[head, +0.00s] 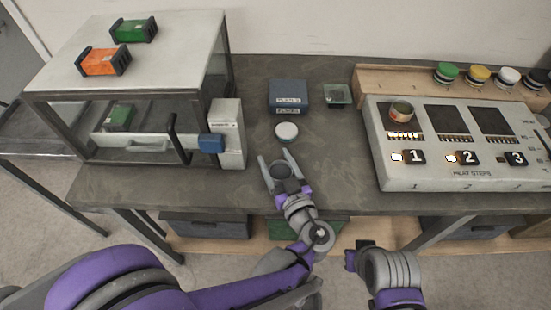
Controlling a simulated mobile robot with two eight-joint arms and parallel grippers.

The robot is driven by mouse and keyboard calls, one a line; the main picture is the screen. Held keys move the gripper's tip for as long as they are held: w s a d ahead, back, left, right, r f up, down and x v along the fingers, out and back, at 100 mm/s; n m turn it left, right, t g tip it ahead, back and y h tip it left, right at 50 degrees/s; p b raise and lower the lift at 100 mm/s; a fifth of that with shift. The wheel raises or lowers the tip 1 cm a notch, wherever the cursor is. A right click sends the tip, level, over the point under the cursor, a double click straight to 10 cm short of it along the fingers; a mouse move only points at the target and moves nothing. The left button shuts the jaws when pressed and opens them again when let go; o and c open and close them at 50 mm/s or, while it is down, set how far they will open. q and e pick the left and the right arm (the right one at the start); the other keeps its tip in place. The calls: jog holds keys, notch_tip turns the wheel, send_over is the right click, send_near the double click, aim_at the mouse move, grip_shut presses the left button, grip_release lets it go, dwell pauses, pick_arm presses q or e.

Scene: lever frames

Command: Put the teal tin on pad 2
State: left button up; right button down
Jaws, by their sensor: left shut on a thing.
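My left gripper (279,160) is over the front part of the grey bench, its fingers pointing away from me. It is shut on a small dark grey-teal round tin (283,171), partly hidden by the gripper; its exact colour is hard to tell. Pad 2 (447,119) is a dark square on the pale step panel (420,178), marked with a 2 and empty. Another open-topped tin (401,110) stands on pad 1, to its left. Small lights glow beside the 1 and the 2.
A white-lidded jar (286,131) stands just beyond my left gripper. Behind it are a blue box (289,95) and a small dark tray (336,95). A framed case (150,50) stands left.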

pick_arm(q)
jog(key=o, duration=1.4)
jog(key=shift+f, duration=0.1)
jog(key=shift+o, duration=0.2)
